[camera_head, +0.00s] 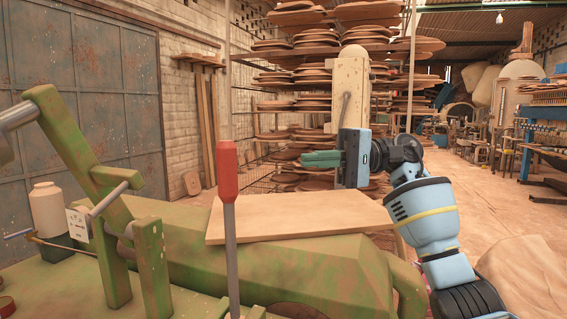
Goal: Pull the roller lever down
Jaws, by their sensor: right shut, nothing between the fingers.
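A lever with a red grip (229,172) and a grey shaft stands upright at the front of the green machine (280,265). Behind my gripper, a cream post (348,88) carries a thin grey lever (343,108) that tilts slightly. The frame does not settle which of the two is the roller lever. My right gripper (303,159) is shut and empty, its green fingers pointing left. It is above the wooden board, to the right of the red grip and apart from it, in front of the post's lower part. My left gripper is not in view.
A wooden board (300,216) lies on top of the green machine. Green upright arms with grey bars (107,199) and a pale bottle (50,211) stand at the left. Racks of round discs (290,75) fill the back. Open floor (500,215) lies at the right.

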